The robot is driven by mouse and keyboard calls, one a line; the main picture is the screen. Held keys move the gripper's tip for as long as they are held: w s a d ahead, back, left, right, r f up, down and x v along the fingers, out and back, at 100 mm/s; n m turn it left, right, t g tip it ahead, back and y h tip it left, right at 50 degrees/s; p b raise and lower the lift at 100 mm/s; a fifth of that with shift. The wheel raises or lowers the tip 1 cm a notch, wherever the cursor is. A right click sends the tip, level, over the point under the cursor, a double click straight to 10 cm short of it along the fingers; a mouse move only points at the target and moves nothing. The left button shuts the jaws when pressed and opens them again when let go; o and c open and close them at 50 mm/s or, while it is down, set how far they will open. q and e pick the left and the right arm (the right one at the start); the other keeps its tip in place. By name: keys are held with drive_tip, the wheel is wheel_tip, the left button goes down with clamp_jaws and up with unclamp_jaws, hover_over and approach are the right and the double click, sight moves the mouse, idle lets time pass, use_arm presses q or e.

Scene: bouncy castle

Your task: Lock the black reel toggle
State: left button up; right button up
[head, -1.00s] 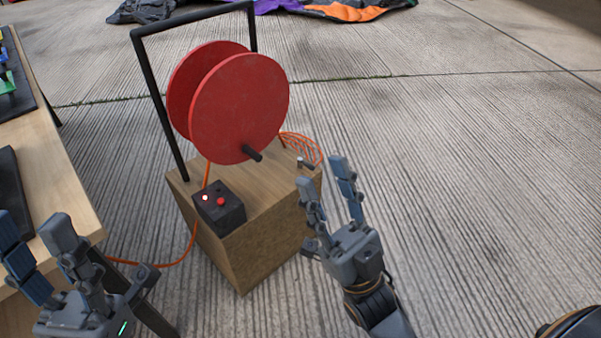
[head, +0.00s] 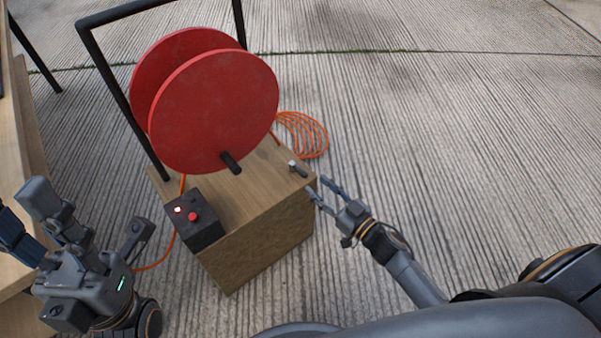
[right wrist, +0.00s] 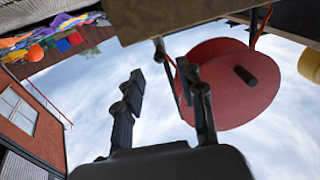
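The reel (head: 213,112) has two red discs and a black crank peg and hangs in a black frame over a wooden box. The reel toggle (head: 298,169) is a small dark lever with a pale end on the box top, at its right corner. My right gripper (head: 326,188) is just right of that corner, fingers apart and empty, close to the toggle but seemingly not touching it. The right wrist view shows its open fingers (right wrist: 163,85) below the box edge, with a red disc behind. My left gripper (head: 88,222) is open and empty at lower left.
A black control box (head: 194,219) with a red button and a lit light sits on the wooden box (head: 262,242). An orange cable coil (head: 304,134) lies behind the box. A wooden table (head: 22,150) stands at left. The concrete floor at right is clear.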

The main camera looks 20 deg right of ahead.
sight(300, 170)
drive_tip(key=b+x, duration=0.2)
drive_tip(key=x, duration=0.6)
drive_tip(key=shift+c, duration=0.2)
clamp_jaws()
